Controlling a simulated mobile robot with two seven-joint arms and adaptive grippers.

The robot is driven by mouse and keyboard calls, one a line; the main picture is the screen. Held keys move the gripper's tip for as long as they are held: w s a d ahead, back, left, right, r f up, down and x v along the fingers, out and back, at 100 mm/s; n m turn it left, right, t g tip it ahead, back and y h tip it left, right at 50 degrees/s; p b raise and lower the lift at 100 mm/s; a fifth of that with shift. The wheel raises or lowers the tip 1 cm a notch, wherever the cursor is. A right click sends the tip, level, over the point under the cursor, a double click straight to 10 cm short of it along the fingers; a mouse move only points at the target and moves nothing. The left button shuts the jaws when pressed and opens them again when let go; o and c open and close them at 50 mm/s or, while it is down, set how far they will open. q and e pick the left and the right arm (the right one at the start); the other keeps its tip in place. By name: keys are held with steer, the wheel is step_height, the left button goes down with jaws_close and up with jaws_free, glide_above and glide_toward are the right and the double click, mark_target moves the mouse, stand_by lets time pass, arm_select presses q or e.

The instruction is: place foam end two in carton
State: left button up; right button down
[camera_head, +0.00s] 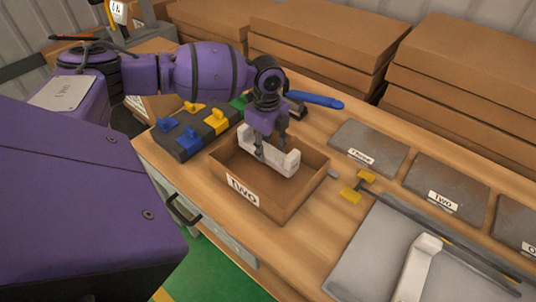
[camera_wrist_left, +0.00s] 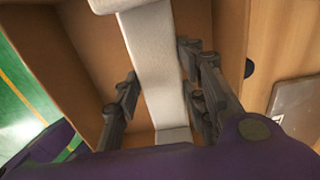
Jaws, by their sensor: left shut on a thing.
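A white foam end (camera_head: 284,161) is inside the open brown carton (camera_head: 290,204), whose front label reads "TWO". My left gripper (camera_head: 270,152) reaches down into the carton and is shut on the foam. In the left wrist view the foam (camera_wrist_left: 152,62) runs between the two fingers of the gripper (camera_wrist_left: 158,95), with carton walls (camera_wrist_left: 228,40) around it. I cannot tell whether the foam touches the carton floor. Another white foam piece (camera_head: 418,264) lies on a grey mat at the lower right. My right gripper is not in view.
A dark block with blue and yellow clips (camera_head: 196,130) stands left of the carton. A blue-handled tool (camera_head: 315,100) lies behind it. Grey labelled plates (camera_head: 445,190) and a yellow-ended rod (camera_head: 358,187) lie to the right. Flat cardboard stacks (camera_head: 330,40) line the back.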

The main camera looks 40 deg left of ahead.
mark_target(267, 155)
arm_select(q)
steer(key=shift+w+a+f, duration=0.2)
steer(key=shift+w+f, duration=0.15)
steer(key=shift+f, duration=0.1)
steer(key=shift+w+a+f, duration=0.1)
steer(key=shift+f, duration=1.55)
steer(key=o, duration=1.1)
steer(key=shift+f, duration=0.15)
step_height(267, 155, up, 12)
steer(key=shift+r, duration=0.2)
